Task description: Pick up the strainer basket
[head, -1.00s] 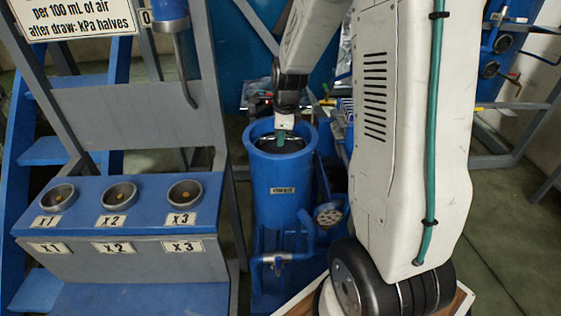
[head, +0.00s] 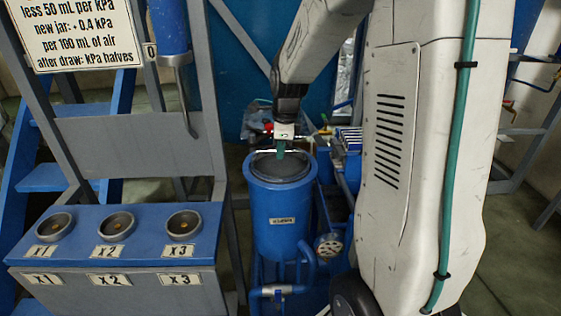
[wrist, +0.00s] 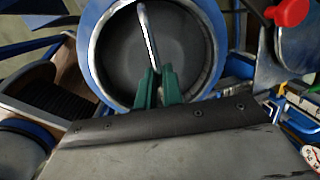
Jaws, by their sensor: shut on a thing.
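The strainer basket (head: 283,170) is a dark round basket with a metal rim, in the mouth of the blue cylindrical housing (head: 283,222). I cannot tell whether it is raised off its seat. In the wrist view, the basket (wrist: 185,55) has a grey rim and a thin light bail handle (wrist: 148,32) across its opening. My gripper (head: 281,151) is above the housing, pointing down. Its green fingers (wrist: 157,85) are shut on the handle. The basket's lower part is hidden inside the housing.
A blue panel with sockets (head: 183,224) labelled X1, X2 and X3 stands at left. A blue-handled tool (head: 171,35) hangs above it. A pipe with a valve (head: 278,291) runs at the housing's foot. Blue racks stand close behind at right.

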